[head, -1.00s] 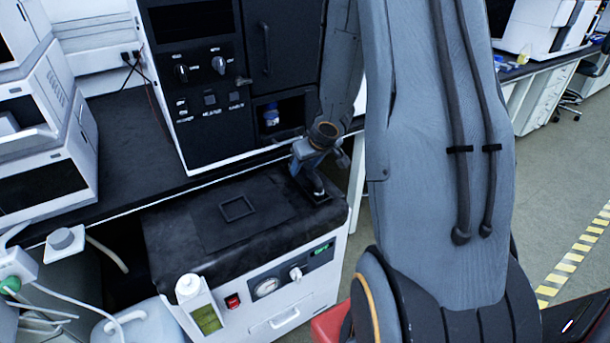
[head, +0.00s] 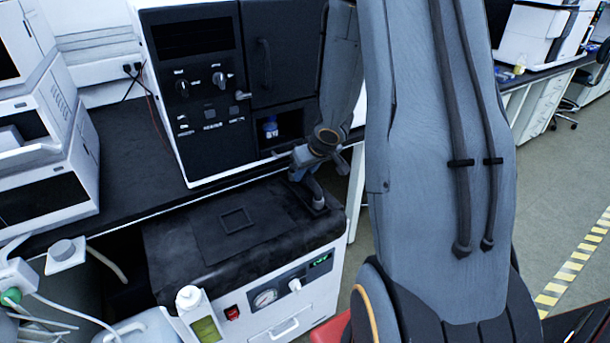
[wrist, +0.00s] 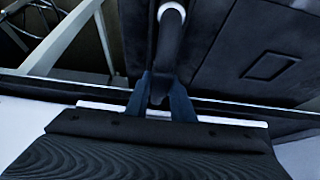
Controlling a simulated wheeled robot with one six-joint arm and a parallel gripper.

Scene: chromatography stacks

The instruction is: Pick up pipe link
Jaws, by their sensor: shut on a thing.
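The pipe link (wrist: 170,45) is a dark tube with a pale, ring-like end, at the top middle of the wrist view. My gripper (wrist: 163,92) is shut on its near part, with one blue-grey finger on each side. In the head view my gripper (head: 312,182) points down at the right back corner of the black-covered top of a white cart. There the pipe link is small and mostly hidden by the gripper, so I cannot tell whether it touches the top.
The white cart (head: 275,312) has a dark top with a square outline. A black-fronted instrument (head: 210,110) rises behind. Floor (head: 555,190) is open on the right.

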